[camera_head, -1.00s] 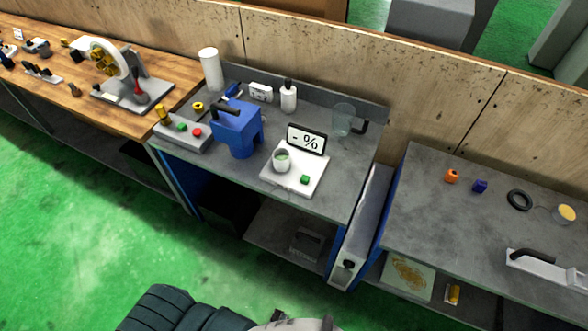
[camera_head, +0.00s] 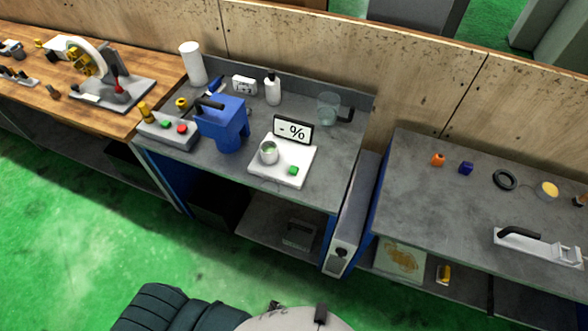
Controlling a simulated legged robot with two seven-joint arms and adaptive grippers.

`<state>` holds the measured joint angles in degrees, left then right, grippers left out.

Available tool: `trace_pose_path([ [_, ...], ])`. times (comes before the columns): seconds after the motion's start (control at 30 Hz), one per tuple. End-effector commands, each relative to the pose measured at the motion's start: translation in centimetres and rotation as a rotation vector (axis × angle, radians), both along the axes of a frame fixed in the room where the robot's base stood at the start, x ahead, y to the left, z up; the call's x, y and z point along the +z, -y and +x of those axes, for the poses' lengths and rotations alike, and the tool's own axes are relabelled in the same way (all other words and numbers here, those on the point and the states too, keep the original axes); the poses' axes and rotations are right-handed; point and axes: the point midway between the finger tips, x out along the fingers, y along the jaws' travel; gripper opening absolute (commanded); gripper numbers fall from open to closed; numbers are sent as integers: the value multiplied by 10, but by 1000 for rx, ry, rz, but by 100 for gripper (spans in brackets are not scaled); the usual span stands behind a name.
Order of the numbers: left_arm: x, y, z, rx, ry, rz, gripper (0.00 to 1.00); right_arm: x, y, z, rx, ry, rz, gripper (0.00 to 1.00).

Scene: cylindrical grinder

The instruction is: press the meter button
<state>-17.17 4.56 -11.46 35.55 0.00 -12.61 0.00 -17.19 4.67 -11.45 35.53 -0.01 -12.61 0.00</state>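The meter (camera_head: 271,172) is a white flat base on the grey workbench, with an upright display (camera_head: 292,130) that reads "- %". A green button (camera_head: 293,170) sits at its front right. A small cup with greenish contents (camera_head: 268,152) stands on the base's left part. Nothing touches the button. Neither of my grippers shows in this view. Only a dark ribbed part and a pale rounded part, apparently of my own body, show at the bottom edge.
A blue machine (camera_head: 222,124) stands left of the meter, beside a grey control box (camera_head: 168,132) with green and red buttons. A white bottle (camera_head: 273,90) and a glass jug (camera_head: 328,108) stand behind. A gap separates the right bench (camera_head: 432,205). Green floor lies in front.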

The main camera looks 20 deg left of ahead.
Motion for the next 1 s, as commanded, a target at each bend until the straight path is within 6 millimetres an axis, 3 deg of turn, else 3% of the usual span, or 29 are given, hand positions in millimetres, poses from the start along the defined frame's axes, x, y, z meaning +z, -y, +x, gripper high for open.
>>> trace_pose_path([
  [0.03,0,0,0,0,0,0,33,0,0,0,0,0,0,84],
  [0.17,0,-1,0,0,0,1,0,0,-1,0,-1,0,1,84],
  [1.0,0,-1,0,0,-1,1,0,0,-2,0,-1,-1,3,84],
])
